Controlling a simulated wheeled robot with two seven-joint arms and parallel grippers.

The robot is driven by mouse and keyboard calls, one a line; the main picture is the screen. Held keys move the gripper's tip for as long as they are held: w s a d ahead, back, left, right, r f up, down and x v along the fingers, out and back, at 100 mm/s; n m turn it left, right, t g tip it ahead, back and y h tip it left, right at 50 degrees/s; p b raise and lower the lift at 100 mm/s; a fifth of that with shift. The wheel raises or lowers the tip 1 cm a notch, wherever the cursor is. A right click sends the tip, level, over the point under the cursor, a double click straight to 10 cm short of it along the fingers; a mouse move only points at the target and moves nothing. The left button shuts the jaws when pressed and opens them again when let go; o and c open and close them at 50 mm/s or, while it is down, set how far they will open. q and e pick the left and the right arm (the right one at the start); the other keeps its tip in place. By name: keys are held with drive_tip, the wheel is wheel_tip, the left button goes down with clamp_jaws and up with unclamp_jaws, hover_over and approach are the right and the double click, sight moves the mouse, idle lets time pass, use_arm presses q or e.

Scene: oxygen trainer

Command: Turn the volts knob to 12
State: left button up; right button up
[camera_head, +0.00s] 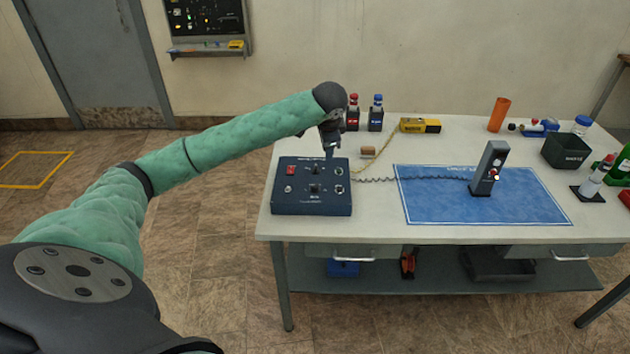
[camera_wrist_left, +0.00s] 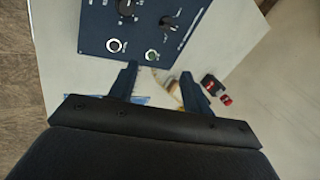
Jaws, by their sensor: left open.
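The dark blue control box (camera_head: 310,205) sits at the left end of the table, with a red switch, two black knobs and round sockets on its top. One knob is the nearer knob (camera_head: 315,189); the other sits behind it, close to the gripper. The labels are too small to tell which is volts or where it points. My left gripper (camera_head: 330,153) is above the box's back edge, pointing down. In the left wrist view its fingers (camera_wrist_left: 160,72) are apart and empty, with the box panel (camera_wrist_left: 95,22) and both knobs (camera_wrist_left: 168,21) beyond them, apart from the fingers.
A blue mat (camera_head: 440,205) with an upright grey device (camera_head: 489,168) lies to the right, joined by a coiled cable. Red and blue bottles (camera_head: 376,115) and a yellow meter (camera_head: 420,126) stand behind. A small brown block (camera_head: 368,151) lies beside the box.

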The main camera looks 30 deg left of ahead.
sight(315, 185)
use_arm(q)
drive_tip(key=s+f+g, duration=0.1)
drive_tip(key=s+a+f+m+g+h, duration=0.1)
drive_tip(key=f, duration=0.1)
drive_tip(key=s+a+f+g+h, duration=0.1)
drive_tip(key=f, duration=0.1)
drive_tip(key=shift+a+f+m+g, duration=0.2)
drive_tip(key=shift+a+m+g, duration=0.05)
drive_tip(key=shift+m+g, duration=0.15)
drive_tip(key=shift+s+d+f+m+h, duration=0.15)
drive_tip(key=shift+d+m+h, duration=0.15)
drive_tip(key=shift+m, duration=0.1)
wheel_tip(315, 185, down, 6)
drive_tip(key=shift+r+p, duration=0.1)
drive_tip(key=shift+p, duration=0.85)
drive_tip(key=shift+f, duration=0.9)
use_arm(e)
wheel_tip(315, 185, down, 14)
drive_tip(key=s+d+t, duration=0.1)
drive_tip(key=shift+s+r, duration=0.25)
use_arm(q)
drive_tip(key=c, duration=1)
